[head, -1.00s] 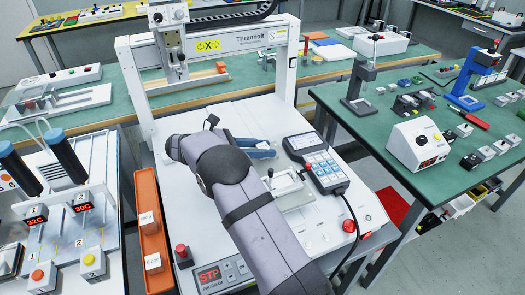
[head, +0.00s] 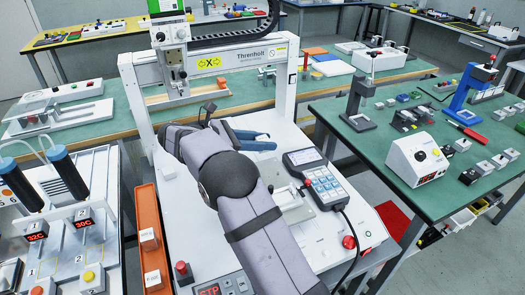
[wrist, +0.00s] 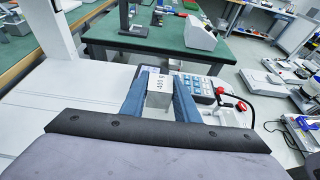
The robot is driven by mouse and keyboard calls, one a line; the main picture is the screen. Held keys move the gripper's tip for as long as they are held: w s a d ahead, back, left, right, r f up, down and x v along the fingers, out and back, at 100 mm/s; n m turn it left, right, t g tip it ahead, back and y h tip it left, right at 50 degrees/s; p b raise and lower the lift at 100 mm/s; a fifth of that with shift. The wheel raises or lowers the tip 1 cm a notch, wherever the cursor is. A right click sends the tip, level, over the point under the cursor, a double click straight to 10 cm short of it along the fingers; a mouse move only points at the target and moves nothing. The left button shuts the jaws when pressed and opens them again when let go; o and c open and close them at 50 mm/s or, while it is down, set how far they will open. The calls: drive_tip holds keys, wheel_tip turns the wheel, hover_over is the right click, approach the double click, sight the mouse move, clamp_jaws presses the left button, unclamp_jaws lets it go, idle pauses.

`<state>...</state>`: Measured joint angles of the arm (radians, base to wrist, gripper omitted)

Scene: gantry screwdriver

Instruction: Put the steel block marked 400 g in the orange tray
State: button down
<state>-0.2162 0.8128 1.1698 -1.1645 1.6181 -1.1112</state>
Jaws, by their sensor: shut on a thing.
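My gripper (head: 268,141) is over the white deck of the gantry machine, its blue fingers pointing right in the head view. In the wrist view, the fingers are shut on the steel block marked 400 g (wrist: 159,84), whose pale label faces the camera. The block is hard to make out in the head view. The orange tray (head: 154,221) is long and narrow and lies along the machine's left side, to the left of my gripper and nearer the camera. Two small labelled blocks sit in it, one at mid-length (head: 149,239) and one near the front (head: 153,279).
The white gantry frame (head: 136,100) stands behind my arm. A keypad pendant (head: 316,180) lies right of my gripper, with a small clamp fixture beside it. A red knob (head: 182,272) stands between the tray and the front panel. The deck's back left is clear.

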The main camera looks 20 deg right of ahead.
drive_tip(key=shift+r, duration=0.6)
drive_tip(key=shift+f+b, duration=0.35)
drive_tip(key=shift+f, duration=3.65)
drive_tip(key=shift+f+p, duration=0.45)
drive_tip(key=shift+f, duration=0.4)
drive_tip(key=shift+f, duration=0.2)
drive_tip(key=c, duration=1.4)
unclamp_jaws()
drive_tip(key=shift+o, duration=0.2)
drive_tip(key=shift+f+b, duration=0.25)
drive_tip(key=shift+b, duration=0.65)
